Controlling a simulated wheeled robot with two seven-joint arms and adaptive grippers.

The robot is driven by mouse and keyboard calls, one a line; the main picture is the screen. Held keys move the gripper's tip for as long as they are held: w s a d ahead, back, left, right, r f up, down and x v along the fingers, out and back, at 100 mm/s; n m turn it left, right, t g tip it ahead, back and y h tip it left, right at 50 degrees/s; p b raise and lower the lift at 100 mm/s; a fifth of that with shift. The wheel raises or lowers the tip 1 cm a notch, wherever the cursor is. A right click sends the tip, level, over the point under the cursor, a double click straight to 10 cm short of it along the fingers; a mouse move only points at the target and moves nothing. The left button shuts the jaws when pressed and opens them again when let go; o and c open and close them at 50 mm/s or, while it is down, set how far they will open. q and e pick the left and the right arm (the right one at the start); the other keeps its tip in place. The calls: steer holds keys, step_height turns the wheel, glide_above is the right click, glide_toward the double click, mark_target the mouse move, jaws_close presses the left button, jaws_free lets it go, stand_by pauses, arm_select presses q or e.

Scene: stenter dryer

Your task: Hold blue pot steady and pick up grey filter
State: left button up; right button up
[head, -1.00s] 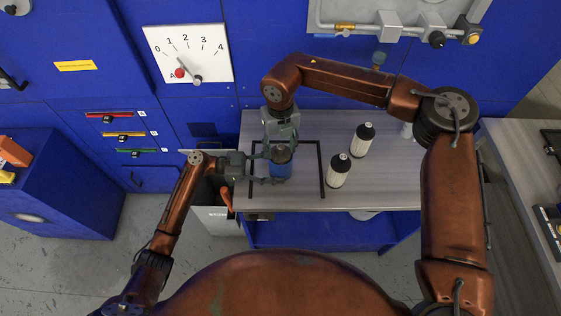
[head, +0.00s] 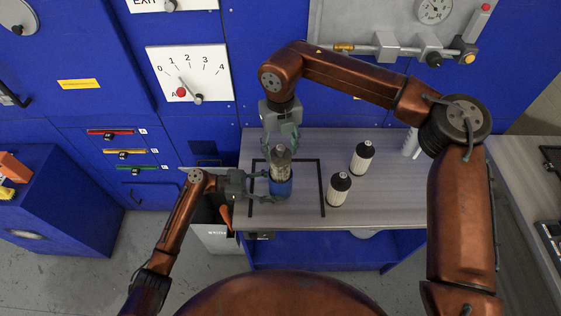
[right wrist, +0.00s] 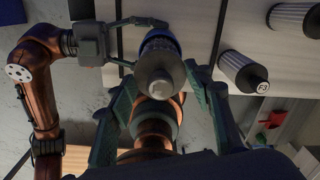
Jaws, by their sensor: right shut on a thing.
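The blue pot (head: 280,189) stands upright on the bench inside a black outlined square. My left gripper (head: 270,186) reaches in from the left, its two fingers on either side of the pot and seemingly against it. The grey filter (head: 281,163) is upright, its lower end in or just over the pot's mouth; which one I cannot tell. My right gripper (head: 281,142) points down from above and is shut on the filter's upper part. The right wrist view shows the filter's round end (right wrist: 161,86) between the fingers, with the blue pot (right wrist: 158,40) behind it.
Two white filters with black caps (head: 362,157) (head: 339,188) stand on the bench (head: 390,205) to the right of the square. A white bottle (head: 411,143) stands further right. A blue panel with a dial (head: 188,73) rises behind the bench.

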step_height(320, 180, up, 9)
steer(key=shift+r, duration=0.2)
arm_select(q)
steer(key=o, duration=0.9)
steer(key=shift+o, duration=0.2)
steer(key=a, duration=0.8)
steer(key=a+r, duration=0.1)
steer(key=a, duration=0.3)
